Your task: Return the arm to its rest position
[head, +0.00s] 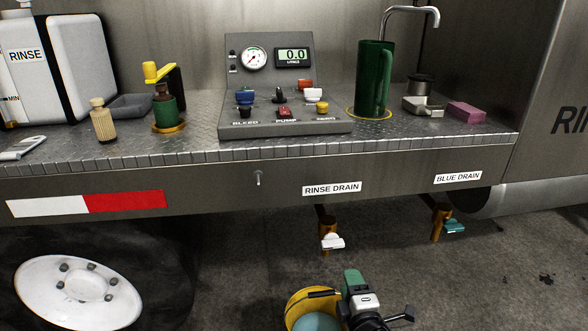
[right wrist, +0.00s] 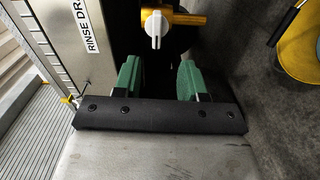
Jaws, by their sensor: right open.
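My right gripper (head: 355,284) is low in the head view, in front of the truck bed and below the rinse drain valve (head: 329,238). In the right wrist view its two green fingers (right wrist: 160,78) stand apart with nothing between them. The rinse drain valve (right wrist: 158,28), brass with a white handle, shows just beyond the fingertips there, apart from them. My left gripper is in neither view.
A yellow bucket (head: 296,303) with bluish content stands on the floor beside the gripper. The blue drain valve (head: 441,222) hangs further right. The metal deck (head: 205,152) above holds a control panel (head: 268,75), a green jug (head: 374,80) and bottles. Floor at right is mostly clear.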

